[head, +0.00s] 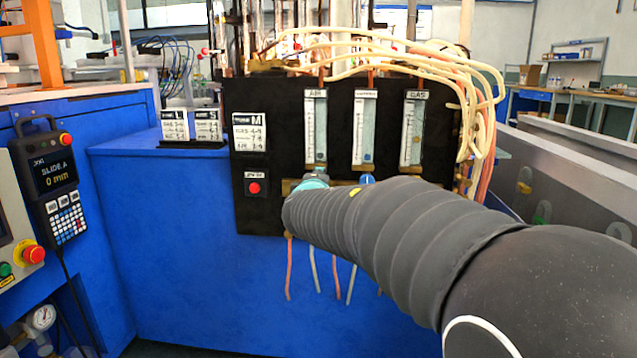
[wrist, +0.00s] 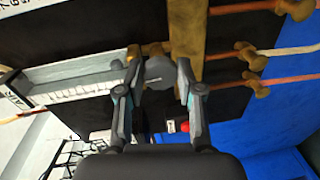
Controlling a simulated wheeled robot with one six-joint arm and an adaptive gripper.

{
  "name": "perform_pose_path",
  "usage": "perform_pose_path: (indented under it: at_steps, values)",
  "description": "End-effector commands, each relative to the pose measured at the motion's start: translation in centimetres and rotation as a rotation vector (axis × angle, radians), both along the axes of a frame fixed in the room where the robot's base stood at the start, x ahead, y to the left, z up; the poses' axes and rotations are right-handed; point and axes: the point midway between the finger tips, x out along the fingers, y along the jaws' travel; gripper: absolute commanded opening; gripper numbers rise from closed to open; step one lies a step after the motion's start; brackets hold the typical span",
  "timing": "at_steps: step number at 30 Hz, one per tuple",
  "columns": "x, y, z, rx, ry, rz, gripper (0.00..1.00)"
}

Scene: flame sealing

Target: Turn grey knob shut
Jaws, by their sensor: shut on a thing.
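The grey knob (wrist: 160,73) shows in the wrist view at the end of a clear flow tube (wrist: 75,88), beside a brass bar (wrist: 188,40). My gripper (wrist: 156,78) has one finger on each side of the knob and is shut on it. The knob's face shows a short line across it. In the head view my arm hides the knob and most of my gripper; only a teal part shows below the AIR tube (head: 316,127).
A black panel (head: 270,110) carries the AIR, middle and GAS (head: 412,130) tubes. A blue knob (head: 367,180) sits close to my gripper. A red button (head: 254,188) is to the left. Cream hoses (head: 480,100) loop over the panel; thin hoses (head: 289,270) hang below.

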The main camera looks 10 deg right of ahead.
Motion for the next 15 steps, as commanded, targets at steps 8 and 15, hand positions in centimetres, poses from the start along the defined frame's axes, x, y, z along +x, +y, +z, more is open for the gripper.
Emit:
perform_pose_path:
  at_steps: [8,15]
  values:
    - [0.01,0.05,-0.19,-0.001,0.003,0.001,0.61]
    - [0.01,0.02,-0.09,0.0,0.002,0.0,0.61]
